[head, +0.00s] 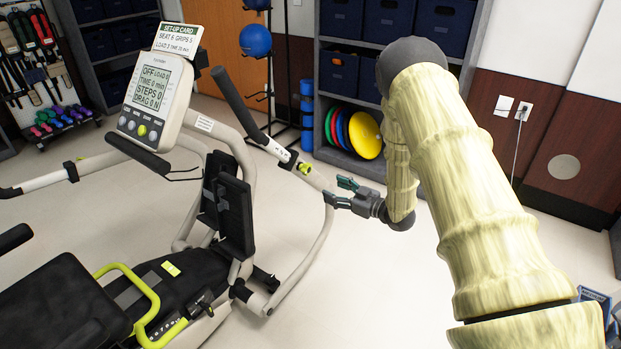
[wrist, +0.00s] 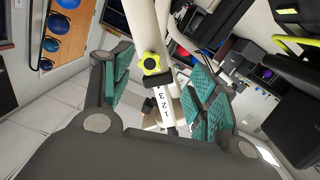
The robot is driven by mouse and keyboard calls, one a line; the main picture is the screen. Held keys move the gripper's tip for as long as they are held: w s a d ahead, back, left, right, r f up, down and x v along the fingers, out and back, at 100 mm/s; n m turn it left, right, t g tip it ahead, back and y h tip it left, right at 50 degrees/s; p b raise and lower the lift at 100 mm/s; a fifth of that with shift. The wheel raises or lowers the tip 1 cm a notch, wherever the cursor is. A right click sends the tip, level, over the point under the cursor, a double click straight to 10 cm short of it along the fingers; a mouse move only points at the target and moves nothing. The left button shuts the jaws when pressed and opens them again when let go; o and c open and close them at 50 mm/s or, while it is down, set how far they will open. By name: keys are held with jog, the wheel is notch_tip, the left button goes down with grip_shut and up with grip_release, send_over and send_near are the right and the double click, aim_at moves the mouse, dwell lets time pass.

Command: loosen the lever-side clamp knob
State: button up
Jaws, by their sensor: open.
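A yellow-green star-shaped clamp knob (wrist: 151,63) sits on a dark collar around the pale tube of the stepper's near handle arm. Below it in the wrist view, a white number scale (wrist: 162,105) runs along the tube. In the head view the knob (head: 304,168) is small, below the black grip (head: 238,103). My gripper (head: 342,193) is open and empty, just right of and below the knob in the head view. In the wrist view the knob appears between the teal-padded fingers of my gripper (wrist: 160,64), beyond their tips; contact is not visible.
The stepper's console (head: 155,100) stands at the left with a set-up card (head: 178,39) above it. The black seat (head: 62,305) and a yellow-green lever (head: 140,290) are at lower left. Shelving with coloured discs (head: 365,135) stands behind.

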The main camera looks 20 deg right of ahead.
aim_at(309, 169)
jog(key=shift+n+y, duration=0.7)
jog(key=w+a+r, duration=0.1)
jog(key=w+a, duration=0.1)
jog(key=w, duration=0.1)
jog(key=w+a, duration=0.2)
jog(key=w, duration=0.1)
jog(key=w+a+r, duration=0.1)
jog(key=w+a, duration=0.1)
jog(key=w, duration=0.1)
jog(key=shift+w+r, duration=0.35)
jog(key=c, duration=1)
